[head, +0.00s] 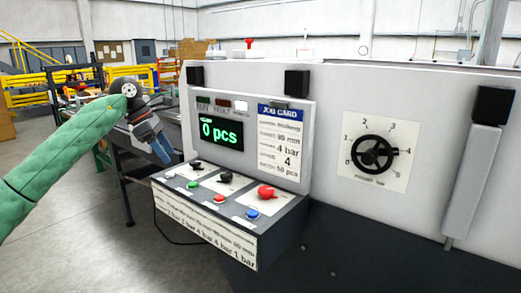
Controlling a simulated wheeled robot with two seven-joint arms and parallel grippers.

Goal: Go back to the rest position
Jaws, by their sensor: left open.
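My left arm comes in from the left in a green sleeve. My left gripper (162,151) points down at the left of the control panel (205,212), beside its left edge and apart from the knobs and buttons as far as I can tell. It is open, with nothing seen in it. My right gripper is not in view.
The panel carries black knobs, a red knob (266,192) and coloured buttons. A pressure dial (372,153) is on the machine wall. Grey floor (75,235) lies clear at left.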

